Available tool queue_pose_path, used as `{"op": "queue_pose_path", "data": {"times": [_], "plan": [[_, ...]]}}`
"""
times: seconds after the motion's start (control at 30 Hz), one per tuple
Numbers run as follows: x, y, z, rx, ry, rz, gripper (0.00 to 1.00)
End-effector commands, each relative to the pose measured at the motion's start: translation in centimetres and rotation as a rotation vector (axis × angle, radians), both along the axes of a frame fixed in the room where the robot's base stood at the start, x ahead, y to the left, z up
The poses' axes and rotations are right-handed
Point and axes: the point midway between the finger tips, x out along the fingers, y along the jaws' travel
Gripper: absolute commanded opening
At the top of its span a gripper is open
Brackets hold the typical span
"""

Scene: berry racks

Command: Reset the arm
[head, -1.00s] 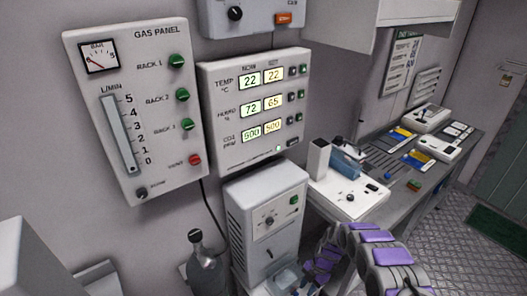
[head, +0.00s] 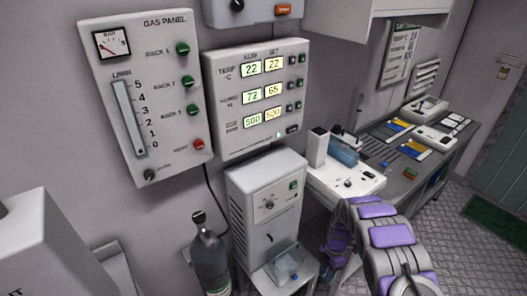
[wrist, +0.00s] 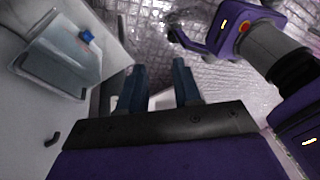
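My arm (head: 390,240) shows in the head view at the lower right, grey with purple panels, bent in front of the workbench. My gripper is hidden in the head view. In the wrist view my gripper (wrist: 160,88) shows two dark blue fingers standing apart with a clear gap and nothing between them. It points toward the patterned metal floor.
A gas panel (head: 178,95) and a climate display panel (head: 232,70) hang on the wall. Below stand a white unit (head: 240,200) with a clear tray (head: 287,262), and a grey gas cylinder (head: 210,255). A workbench (head: 405,185) carries instruments at right. Floor (head: 465,240) is open beyond it.

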Motion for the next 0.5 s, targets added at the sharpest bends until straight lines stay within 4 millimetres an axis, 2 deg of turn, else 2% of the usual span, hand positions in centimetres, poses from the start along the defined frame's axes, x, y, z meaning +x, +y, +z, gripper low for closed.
{"op": "queue_pose_path", "data": {"times": [0.23,0.5], "plan": [[-0.9,-3.1,8.5,-0.189,0.028,-0.252,0.33],[-3.6,-4.1,17.9,-0.348,0.033,-0.562,0.33]]}}
